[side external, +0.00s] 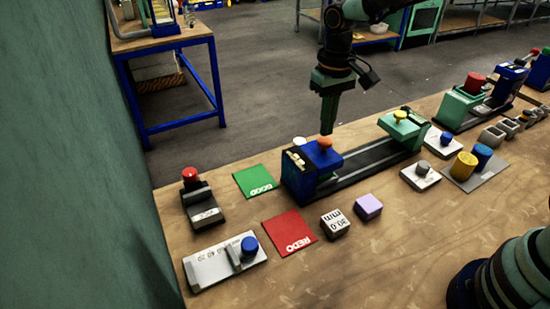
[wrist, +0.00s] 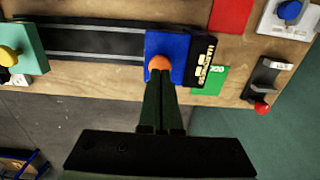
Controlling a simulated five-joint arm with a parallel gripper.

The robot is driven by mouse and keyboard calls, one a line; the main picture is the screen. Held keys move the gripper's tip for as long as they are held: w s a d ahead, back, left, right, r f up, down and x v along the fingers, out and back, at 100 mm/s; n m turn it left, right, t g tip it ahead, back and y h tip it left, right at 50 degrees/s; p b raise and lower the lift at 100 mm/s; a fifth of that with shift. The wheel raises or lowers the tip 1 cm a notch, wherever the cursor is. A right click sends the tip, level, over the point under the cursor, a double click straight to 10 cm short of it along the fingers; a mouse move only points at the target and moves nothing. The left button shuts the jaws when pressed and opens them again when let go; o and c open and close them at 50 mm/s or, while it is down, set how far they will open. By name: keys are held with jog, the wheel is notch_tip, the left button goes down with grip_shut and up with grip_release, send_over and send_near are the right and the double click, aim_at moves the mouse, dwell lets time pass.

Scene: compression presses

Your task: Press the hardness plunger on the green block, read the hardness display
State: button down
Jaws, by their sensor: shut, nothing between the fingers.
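My gripper (side external: 328,130) is shut and empty, pointing down at the orange knob (side external: 324,144) on the blue block (side external: 322,158). Its fingertips are at or just above the knob; I cannot tell whether they touch. In the wrist view the shut fingers (wrist: 161,80) reach the edge of the orange knob (wrist: 159,62). A dark display housing (wrist: 203,64) with pale, upside-down characters adjoins the blue block; I cannot read its value. A green block (side external: 403,130) with a yellow knob (side external: 400,116) sits at the other end of the dark rail.
The dark rail (side external: 365,160) between the blocks is clear. A green GOOD pad (side external: 254,181), a red pad (side external: 290,233), a white 30.0 mm block (side external: 334,224) and a purple block (side external: 368,207) lie nearby. A red-button device (side external: 200,200) stands left; another green press (side external: 460,108) stands right.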

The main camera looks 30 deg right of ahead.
aim_at(328, 141)
jog(key=shift+f, duration=1.25)
dwell(1.4)
jog(key=shift+r, duration=3.5)
jog(key=shift+r, duration=0.1)
jog(key=shift+s+d+r, duration=0.2)
jog(key=shift+r, duration=0.05)
jog(key=s+d+r+t, duration=0.2)
jog(key=s+d, duration=0.2)
jog(key=s, duration=0.3)
jog(key=s+d+r+t, duration=0.3)
jog(key=s+d, duration=0.2)
jog(key=s, duration=0.2)
jog(key=shift+t, duration=0.3)
